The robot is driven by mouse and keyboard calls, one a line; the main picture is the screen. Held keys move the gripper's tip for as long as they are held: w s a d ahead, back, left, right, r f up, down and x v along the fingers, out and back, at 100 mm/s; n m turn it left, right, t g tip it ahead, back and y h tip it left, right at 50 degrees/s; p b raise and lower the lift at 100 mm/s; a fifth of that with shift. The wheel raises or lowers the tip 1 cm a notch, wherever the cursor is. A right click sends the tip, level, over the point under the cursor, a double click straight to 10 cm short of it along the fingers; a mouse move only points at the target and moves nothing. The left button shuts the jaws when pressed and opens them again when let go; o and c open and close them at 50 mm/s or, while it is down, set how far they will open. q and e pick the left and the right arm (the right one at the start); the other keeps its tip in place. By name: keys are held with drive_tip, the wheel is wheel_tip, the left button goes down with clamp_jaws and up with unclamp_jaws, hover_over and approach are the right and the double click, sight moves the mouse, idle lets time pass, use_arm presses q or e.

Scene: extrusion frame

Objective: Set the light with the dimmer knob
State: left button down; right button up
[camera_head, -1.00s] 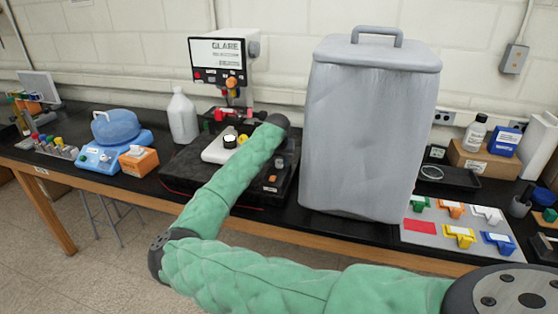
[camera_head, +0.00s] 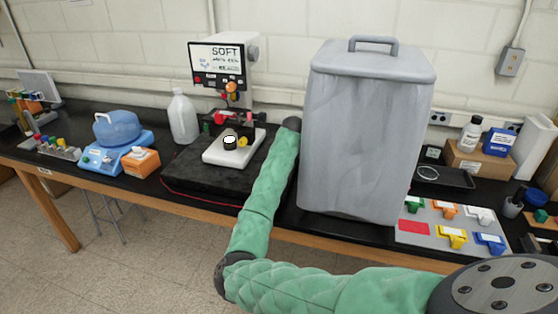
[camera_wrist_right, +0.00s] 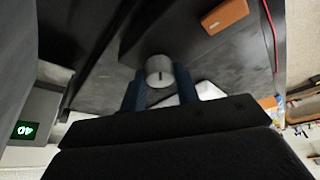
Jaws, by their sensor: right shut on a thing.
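The dimmer knob (camera_wrist_right: 159,70) is a silver cylinder with a dark pointer line on its end, seen in the right wrist view. My right gripper (camera_wrist_right: 158,82) is shut on it, with one blue finger on each side. In the head view my green right arm hides the knob and gripper. The microscope's screen (camera_head: 217,56) reads "SOFT" in large letters. My left gripper is not in view.
A tall grey lidded bin (camera_head: 365,135) stands close to the right of my wrist. A white bottle (camera_head: 183,118) and a blue device (camera_head: 116,146) stand at left. A tray of coloured clips (camera_head: 413,227) lies at right. Green digits glow on a display (camera_wrist_right: 25,131).

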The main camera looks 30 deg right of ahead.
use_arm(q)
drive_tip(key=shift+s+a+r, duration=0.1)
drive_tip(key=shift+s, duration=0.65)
use_arm(e)
drive_tip(key=shift+n, duration=0.7)
drive_tip(key=o, duration=1)
drive_tip(key=shift+w, duration=0.1)
drive_tip(key=shift+c, duration=0.2)
use_arm(q)
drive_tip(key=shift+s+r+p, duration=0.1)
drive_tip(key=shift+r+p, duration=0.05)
drive_tip(key=shift+p, duration=0.2)
use_arm(e)
drive_tip(key=shift+r, duration=0.2)
